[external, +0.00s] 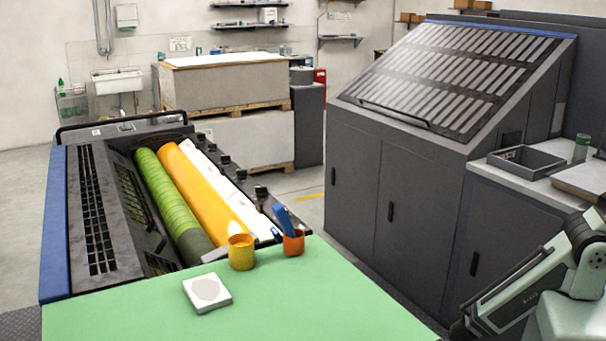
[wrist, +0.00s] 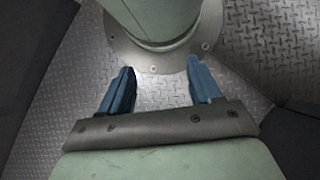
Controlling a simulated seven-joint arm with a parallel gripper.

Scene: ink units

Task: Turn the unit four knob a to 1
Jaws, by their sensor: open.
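An ink unit (external: 100,210) stands at the left in the external view, with a green roller (external: 166,195) and an orange-yellow roller (external: 205,190). Small dark knob-like parts (external: 223,160) line its right side. I cannot tell which of them, if any, is knob a of unit four, and no labels or settings are readable. My gripper (wrist: 160,67) shows in the wrist view with its two blue fingers apart and nothing between them. It is over the metal floor by a pale green column and round flange, away from the ink unit. The external view does not show my gripper.
A green tabletop (external: 240,310) lies in front of the ink unit. It holds a yellow cup (external: 241,254), an orange cup (external: 293,244) with a blue tool, and a white block (external: 207,292). A dark console (external: 385,190) stands right of the unit. Patterned metal floor (wrist: 265,60) surrounds the flange.

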